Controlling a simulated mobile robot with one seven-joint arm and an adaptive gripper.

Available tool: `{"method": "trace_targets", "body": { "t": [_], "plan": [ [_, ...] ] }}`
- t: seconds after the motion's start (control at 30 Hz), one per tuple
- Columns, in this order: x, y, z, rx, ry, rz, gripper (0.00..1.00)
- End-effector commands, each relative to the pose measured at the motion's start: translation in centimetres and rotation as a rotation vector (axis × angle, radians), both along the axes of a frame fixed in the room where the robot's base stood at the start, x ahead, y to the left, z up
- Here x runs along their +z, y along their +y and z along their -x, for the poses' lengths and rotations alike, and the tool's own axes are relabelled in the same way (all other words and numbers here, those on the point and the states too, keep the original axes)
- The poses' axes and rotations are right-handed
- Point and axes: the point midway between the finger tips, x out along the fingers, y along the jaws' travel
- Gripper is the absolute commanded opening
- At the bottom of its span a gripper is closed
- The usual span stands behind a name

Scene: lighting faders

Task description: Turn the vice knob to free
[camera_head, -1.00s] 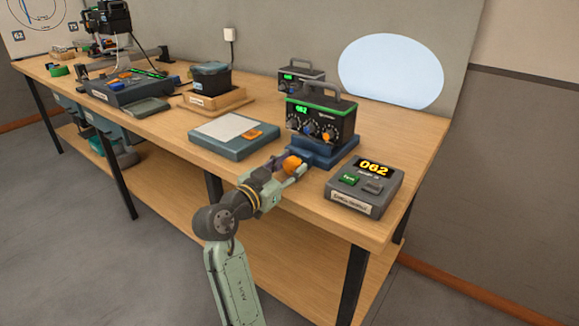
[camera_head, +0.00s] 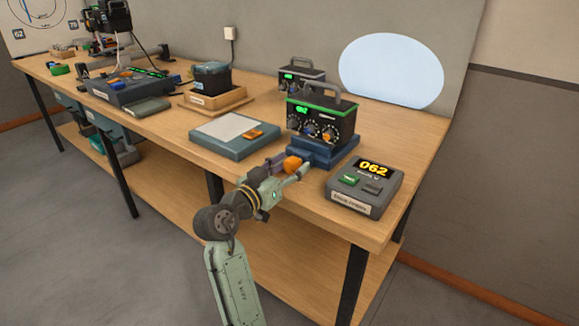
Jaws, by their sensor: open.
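The vice knob (camera_head: 292,165) is an orange knob at the front of the blue vice (camera_head: 325,153), near the bench's front edge. A dark box with a green-edged top, a handle and several dials (camera_head: 322,116) sits in the vice. My gripper (camera_head: 288,168) is open at the knob, with one finger on each side of it. I cannot tell whether the fingers touch the knob. The knob's pointer or marking is too small to read.
A grey box with an orange 062 display (camera_head: 368,186) stands right of the vice. A blue pad with a white plate (camera_head: 234,134) lies to the left. A second dialled box (camera_head: 302,76) stands behind. The wooden bench (camera_head: 390,225) has bare room at its front right.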

Motion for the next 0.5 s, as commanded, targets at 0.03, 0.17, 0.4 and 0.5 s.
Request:
{"method": "trace_targets", "body": {
  "t": [0.03, 0.17, 0.4, 0.5],
  "plan": [
    [0.0, 0.0, 0.0, 0.0, 0.0, 0.0, 0.55],
    [0.0, 0.0, 0.0, 0.0, -0.001, -0.001, 0.55],
    [0.0, 0.5, 0.6, 0.002, -0.001, 0.0, 0.55],
    [0.0, 1.5, 1.9, 0.004, 0.0, 0.0, 0.55]
  ]
}}
